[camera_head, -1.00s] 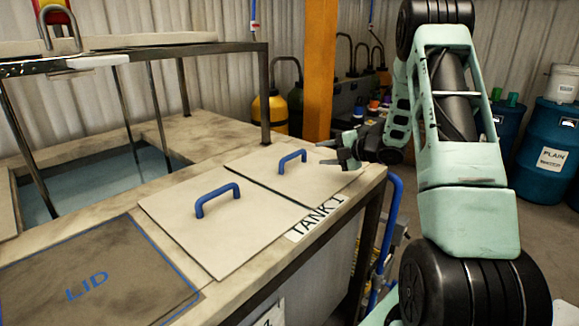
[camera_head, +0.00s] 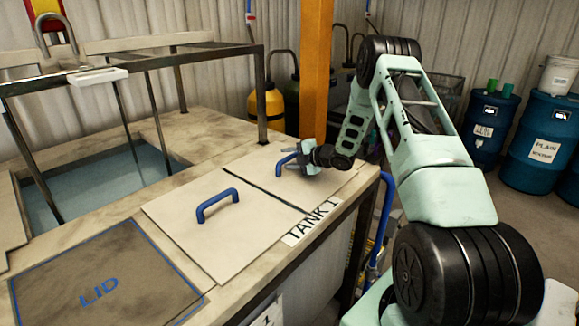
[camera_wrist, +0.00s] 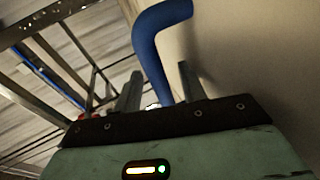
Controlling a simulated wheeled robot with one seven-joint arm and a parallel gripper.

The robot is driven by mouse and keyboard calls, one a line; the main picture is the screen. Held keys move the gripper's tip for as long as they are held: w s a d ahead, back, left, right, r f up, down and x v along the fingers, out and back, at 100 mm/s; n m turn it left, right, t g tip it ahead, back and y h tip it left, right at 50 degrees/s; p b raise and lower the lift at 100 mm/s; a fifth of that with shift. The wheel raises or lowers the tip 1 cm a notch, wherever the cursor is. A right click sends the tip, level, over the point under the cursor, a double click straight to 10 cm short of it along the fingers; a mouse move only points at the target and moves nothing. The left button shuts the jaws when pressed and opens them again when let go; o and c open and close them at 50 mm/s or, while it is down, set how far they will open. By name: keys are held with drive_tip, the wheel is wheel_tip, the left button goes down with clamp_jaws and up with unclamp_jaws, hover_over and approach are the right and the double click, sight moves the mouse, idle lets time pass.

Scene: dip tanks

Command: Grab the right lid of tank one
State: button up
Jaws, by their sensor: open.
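The right lid (camera_head: 318,186) of tank one is a flat pale panel with a blue handle (camera_head: 281,161), lying closed beside the left lid (camera_head: 185,225). A "TANK 1" label (camera_head: 311,222) lies along the front edge. My gripper (camera_head: 291,162) is open at the right lid's handle and partly hides it. In the wrist view the blue handle (camera_wrist: 158,50) rises between the two spread fingers, which are not closed on it. I cannot tell whether a finger touches it.
The left lid has its own blue handle (camera_head: 217,203). A dark panel marked LID (camera_head: 130,262) lies at the front left. An open tank with water (camera_head: 95,180) and a metal frame (camera_head: 200,57) stand behind. An orange post (camera_head: 316,75) rises behind my gripper. Blue barrels (camera_head: 540,145) stand at right.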

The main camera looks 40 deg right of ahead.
clamp_jaws()
drive_tip(key=shift+r, duration=0.1)
drive_tip(key=shift+w, duration=0.1)
